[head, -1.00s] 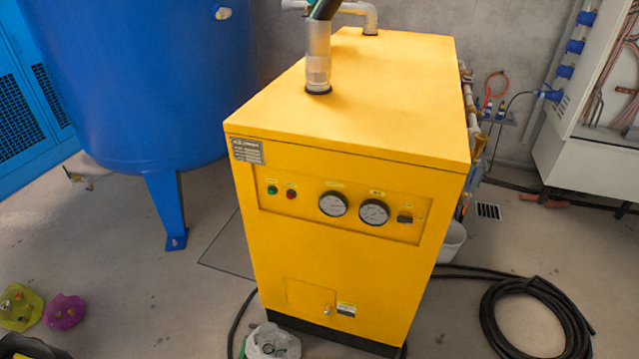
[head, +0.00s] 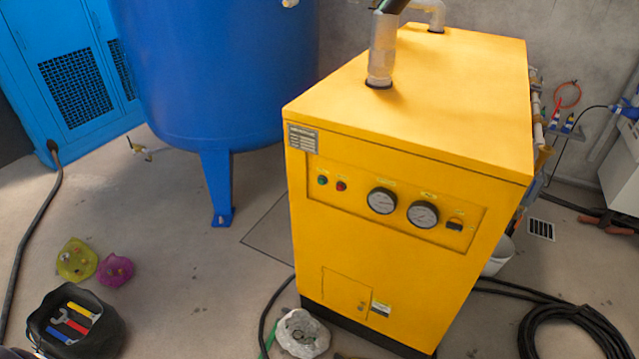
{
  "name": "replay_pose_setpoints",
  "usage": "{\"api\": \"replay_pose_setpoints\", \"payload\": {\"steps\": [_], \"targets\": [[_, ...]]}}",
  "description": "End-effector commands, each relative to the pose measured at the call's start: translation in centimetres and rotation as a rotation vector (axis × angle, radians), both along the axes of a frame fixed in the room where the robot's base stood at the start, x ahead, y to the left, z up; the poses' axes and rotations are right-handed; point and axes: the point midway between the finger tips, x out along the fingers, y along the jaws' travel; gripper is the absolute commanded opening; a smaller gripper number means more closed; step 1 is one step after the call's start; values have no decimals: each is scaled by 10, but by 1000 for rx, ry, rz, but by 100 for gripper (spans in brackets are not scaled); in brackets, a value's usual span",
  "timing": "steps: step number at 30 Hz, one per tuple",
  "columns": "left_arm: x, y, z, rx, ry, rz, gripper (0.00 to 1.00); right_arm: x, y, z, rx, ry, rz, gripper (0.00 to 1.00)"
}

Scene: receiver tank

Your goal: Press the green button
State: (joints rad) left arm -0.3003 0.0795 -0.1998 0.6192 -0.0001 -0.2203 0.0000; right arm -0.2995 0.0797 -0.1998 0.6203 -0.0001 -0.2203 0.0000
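The green button (head: 322,180) is small and round, at the left end of the control panel on the front of the yellow machine (head: 340,235). A red button (head: 341,186) sits just right of it. Two round gauges (head: 382,201) and a dark switch (head: 455,224) are further right on the same panel. Nothing covers the green button. Neither of my grippers shows in the head view.
A blue tank (head: 215,80) on legs stands left of the machine. A black tool bag (head: 75,325), a yellow bag (head: 76,260), a purple bag (head: 115,270) and a clear bag (head: 302,334) lie on the floor. A coiled black hose (head: 570,325) lies at right.

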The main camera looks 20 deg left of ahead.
Motion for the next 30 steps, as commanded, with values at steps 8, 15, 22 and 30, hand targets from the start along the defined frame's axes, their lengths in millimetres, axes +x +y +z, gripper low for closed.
{"api": "replay_pose_setpoints", "payload": {"steps": [8, 15, 22, 30], "targets": [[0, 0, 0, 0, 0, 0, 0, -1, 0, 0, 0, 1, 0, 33], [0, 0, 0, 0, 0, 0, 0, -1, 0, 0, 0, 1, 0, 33], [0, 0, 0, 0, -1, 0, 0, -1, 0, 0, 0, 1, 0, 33], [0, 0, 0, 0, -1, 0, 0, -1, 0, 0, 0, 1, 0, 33]]}}
